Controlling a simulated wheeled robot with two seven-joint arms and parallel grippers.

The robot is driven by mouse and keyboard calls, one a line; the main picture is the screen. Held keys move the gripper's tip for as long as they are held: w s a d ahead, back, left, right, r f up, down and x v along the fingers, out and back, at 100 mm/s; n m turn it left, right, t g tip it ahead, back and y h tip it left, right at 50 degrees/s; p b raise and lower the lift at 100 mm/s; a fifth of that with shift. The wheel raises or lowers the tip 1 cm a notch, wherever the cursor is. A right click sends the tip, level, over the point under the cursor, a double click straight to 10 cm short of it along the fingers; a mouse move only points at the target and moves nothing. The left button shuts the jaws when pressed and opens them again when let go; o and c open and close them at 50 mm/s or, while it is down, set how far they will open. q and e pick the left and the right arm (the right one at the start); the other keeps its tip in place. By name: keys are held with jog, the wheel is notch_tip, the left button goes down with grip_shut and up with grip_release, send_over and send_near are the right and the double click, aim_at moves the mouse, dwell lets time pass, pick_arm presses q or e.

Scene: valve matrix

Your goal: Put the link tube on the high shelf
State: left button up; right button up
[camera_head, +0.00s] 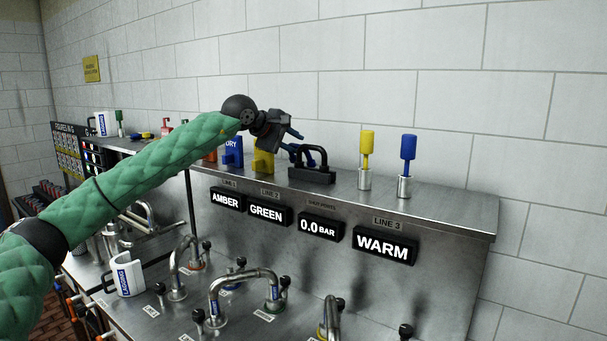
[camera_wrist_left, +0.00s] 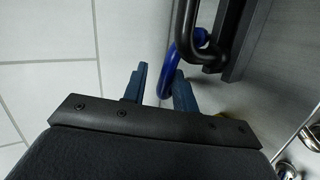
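My left gripper (camera_head: 283,134) is above the steel high shelf (camera_head: 440,208), beside a black rack (camera_head: 312,174) with a black curved tube (camera_head: 318,152). In the left wrist view, a blue curved tube (camera_wrist_left: 167,78), seemingly the link tube, passes between the fingers of my left gripper (camera_wrist_left: 158,88). The fingers stand apart, with a gap between the tube and the left finger. My right gripper is in neither view.
A yellow-topped tool (camera_head: 367,150) and a blue-topped tool (camera_head: 408,153) stand in metal cups right of the rack. A yellow block (camera_head: 262,163) and a blue block (camera_head: 232,152) stand left. Bent metal pipes (camera_head: 243,280) and a white mug (camera_head: 126,279) are on the lower bench.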

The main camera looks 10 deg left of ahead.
pick_arm(q)
jog(key=b+v, duration=0.1)
jog(key=v, duration=0.6)
jog(key=shift+b, duration=0.3)
jog(key=shift+s, duration=0.1)
